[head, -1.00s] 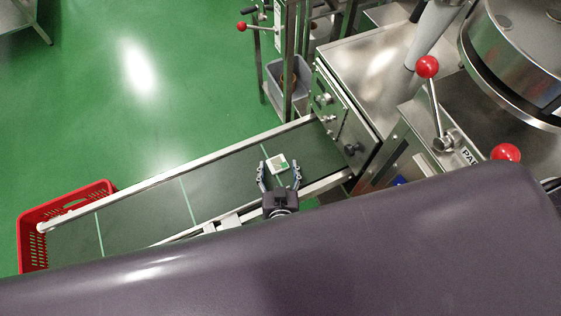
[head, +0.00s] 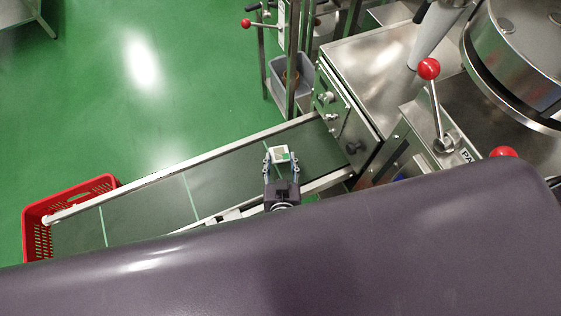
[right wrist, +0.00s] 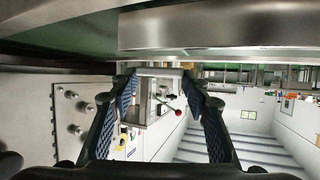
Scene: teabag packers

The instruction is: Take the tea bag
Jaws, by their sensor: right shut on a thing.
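The tea bag (head: 280,154) is a small white square with a green patch, held at the upper part of the conveyor in the head view. My right gripper (head: 280,160) reaches over the conveyor's near rail, and its two fingers are shut on the bag's opposite sides. In the right wrist view, a thin pale edge (right wrist: 160,72) spans between the fingertips and looks like the tea bag seen edge-on. I cannot tell how far it is above the belt. My left gripper is not in view.
The dark green conveyor belt (head: 145,208) slopes between metal rails from the steel packing machine (head: 375,65) down to a red crate (head: 35,215) at the left. Levers with red knobs (head: 429,69) stand at the right. A grey bin (head: 292,78) is behind; open green floor lies at upper left.

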